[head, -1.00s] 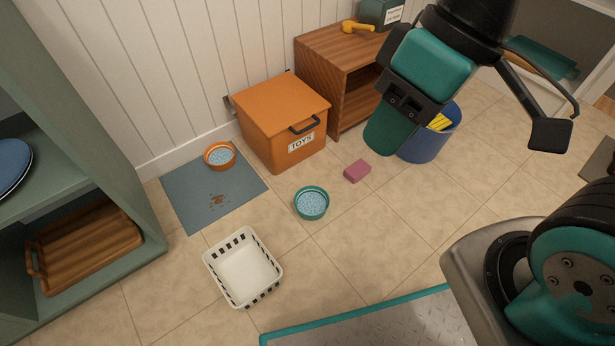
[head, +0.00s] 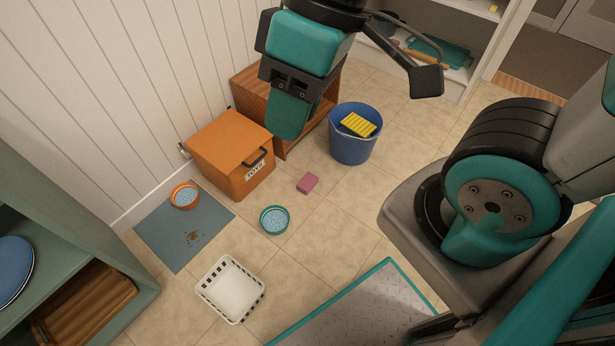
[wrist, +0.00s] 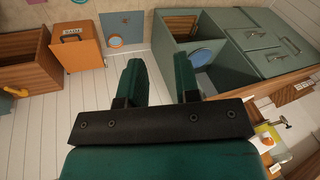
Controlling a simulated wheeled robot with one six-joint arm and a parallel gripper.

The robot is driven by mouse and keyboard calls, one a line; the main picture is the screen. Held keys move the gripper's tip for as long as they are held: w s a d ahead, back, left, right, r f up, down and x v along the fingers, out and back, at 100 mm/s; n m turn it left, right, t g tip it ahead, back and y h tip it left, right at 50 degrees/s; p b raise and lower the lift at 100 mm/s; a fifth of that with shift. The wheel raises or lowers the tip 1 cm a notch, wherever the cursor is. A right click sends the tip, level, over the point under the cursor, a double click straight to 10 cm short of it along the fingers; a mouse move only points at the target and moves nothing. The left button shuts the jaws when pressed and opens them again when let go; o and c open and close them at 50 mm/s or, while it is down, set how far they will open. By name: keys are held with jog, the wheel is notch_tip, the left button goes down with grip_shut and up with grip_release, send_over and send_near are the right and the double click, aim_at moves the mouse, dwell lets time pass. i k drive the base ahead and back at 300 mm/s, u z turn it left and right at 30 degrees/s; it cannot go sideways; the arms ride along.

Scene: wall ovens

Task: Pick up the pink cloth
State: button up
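A small pink item (head: 307,183) lies on the tiled floor in the head view, between the teal bowl and the blue bucket. It looks like a block or a folded cloth; I cannot tell which. My gripper (head: 288,118) hangs high in the upper middle of the head view, well apart from the pink item. In the wrist view my gripper (wrist: 158,65) shows two green fingers spread apart with nothing between them. The pink item does not show in the wrist view.
An orange toy box (head: 228,150), wooden cabinet (head: 250,88) and blue bucket (head: 351,148) with a yellow thing (head: 358,125) stand behind. A teal bowl (head: 274,220), white basket (head: 230,290) and grey mat (head: 185,232) lie left. Floor right of the pink item is clear.

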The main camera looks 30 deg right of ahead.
aim_at(309, 182)
jog(key=z, duration=1.85)
jog(key=i, duration=0.9)
jog(key=u, duration=2)
jog(key=i, duration=0.5)
jog(key=u, duration=0.1)
